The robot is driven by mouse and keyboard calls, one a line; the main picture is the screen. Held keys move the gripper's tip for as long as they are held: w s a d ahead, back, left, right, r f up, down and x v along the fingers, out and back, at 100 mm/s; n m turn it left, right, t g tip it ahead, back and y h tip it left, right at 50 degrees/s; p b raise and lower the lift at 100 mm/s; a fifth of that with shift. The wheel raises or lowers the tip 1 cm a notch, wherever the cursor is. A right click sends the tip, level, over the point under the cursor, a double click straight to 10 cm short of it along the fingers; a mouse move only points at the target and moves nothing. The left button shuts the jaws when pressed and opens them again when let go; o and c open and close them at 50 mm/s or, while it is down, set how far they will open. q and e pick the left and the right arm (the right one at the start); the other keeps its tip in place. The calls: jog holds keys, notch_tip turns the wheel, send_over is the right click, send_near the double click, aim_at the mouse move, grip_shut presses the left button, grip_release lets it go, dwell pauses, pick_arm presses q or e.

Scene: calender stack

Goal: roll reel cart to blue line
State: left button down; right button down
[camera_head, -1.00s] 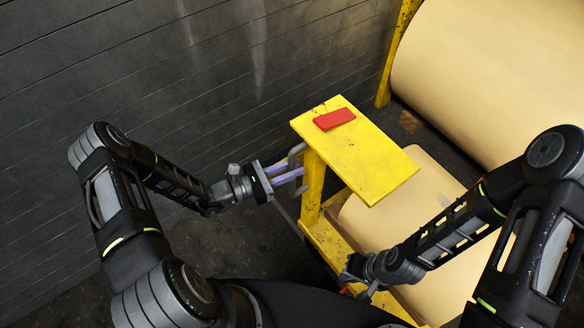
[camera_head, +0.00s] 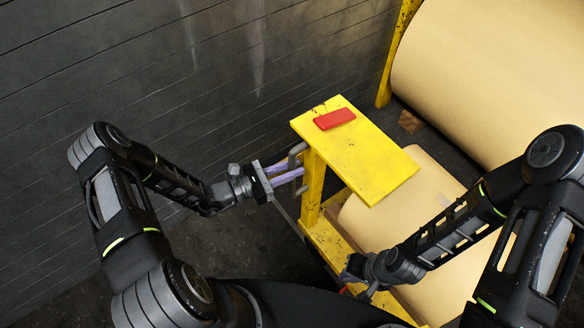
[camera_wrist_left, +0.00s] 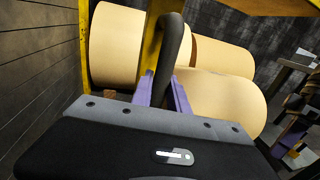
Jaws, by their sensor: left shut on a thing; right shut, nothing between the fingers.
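The yellow reel cart (camera_head: 318,190) stands in front of me, with a flat yellow top plate (camera_head: 370,160) and a grey handle (camera_head: 297,150) on its left side. A tan reel (camera_head: 372,222) lies low on it, partly hidden by the plate and my right arm. My left gripper (camera_head: 287,172) is shut on the handle; the left wrist view shows the dark handle bar (camera_wrist_left: 172,50) between its purple fingers. My right gripper (camera_head: 352,285) is low by the cart's lower frame, shut and empty, its fingers mostly hidden. No blue line shows.
A red block (camera_head: 334,119) lies on the top plate. A large tan roll (camera_head: 490,75) with a yellow post (camera_head: 396,60) stands behind at the right. A dark plank wall (camera_head: 120,60) runs along the left. Dark floor (camera_head: 235,245) is free between wall and cart.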

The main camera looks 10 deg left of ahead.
pick_arm(q)
jog(key=shift+s+d+f, duration=0.1)
jog(key=shift+s+d, duration=0.5)
jog(key=shift+d, duration=0.1)
jog(key=c, duration=1.6)
grip_release()
jog(key=shift+d, duration=0.1)
jog(key=o, duration=0.3)
jog(key=shift+w+a, duration=0.1)
jog(key=shift+a, duration=0.15)
jog(key=b+v, duration=0.1)
jog(key=v, duration=0.6)
jog(key=shift+s+a+b, duration=0.25)
jog(key=shift+s+b, duration=0.05)
jog(key=shift+b, duration=0.05)
